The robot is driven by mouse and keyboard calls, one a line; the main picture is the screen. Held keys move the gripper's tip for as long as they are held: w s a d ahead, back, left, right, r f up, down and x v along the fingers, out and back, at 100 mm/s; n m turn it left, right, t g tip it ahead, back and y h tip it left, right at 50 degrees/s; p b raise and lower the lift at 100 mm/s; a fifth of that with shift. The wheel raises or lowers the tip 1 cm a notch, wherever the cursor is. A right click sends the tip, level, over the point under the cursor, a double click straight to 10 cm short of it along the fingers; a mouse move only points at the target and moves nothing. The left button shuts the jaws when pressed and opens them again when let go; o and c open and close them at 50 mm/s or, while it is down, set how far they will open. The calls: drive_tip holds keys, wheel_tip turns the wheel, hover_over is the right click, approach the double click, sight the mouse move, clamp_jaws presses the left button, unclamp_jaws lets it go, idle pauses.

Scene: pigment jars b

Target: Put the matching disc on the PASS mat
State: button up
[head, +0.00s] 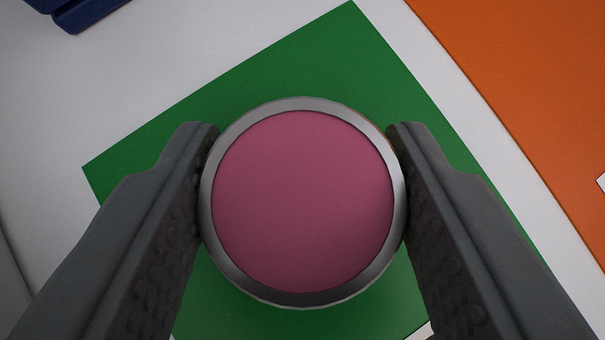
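A round disc (302,200) with a pink face and a silver metal rim sits between the two dark grey fingers of my gripper (303,205). Both fingers touch its rim, one on the left and one on the right. Below the disc lies a green mat (330,60), turned at an angle. I cannot tell from this view whether the disc rests on the mat or is held above it. The disc and fingers hide the middle of the mat, and no lettering shows on it.
An orange mat or panel (520,70) lies to the right, across a strip of white surface (60,110). A dark blue object (85,12) shows at the top left edge. A small white patch (601,184) is cut off at the right edge.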

drive_tip(key=o, duration=0.4)
drive_tip(key=shift+r, duration=0.1)
drive_tip(key=v, duration=1.2)
drive_tip(key=shift+r, duration=0.1)
drive_tip(key=s+r+t, duration=0.2)
drive_tip(key=s+r, duration=0.1)
drive_tip(key=s, duration=0.6)
drive_tip(key=s+r+t, duration=0.3)
drive_tip(key=s, duration=0.7)
drive_tip(key=s+r+t, duration=0.3)
drive_tip(key=s+r, duration=0.1)
drive_tip(key=s, duration=0.6)
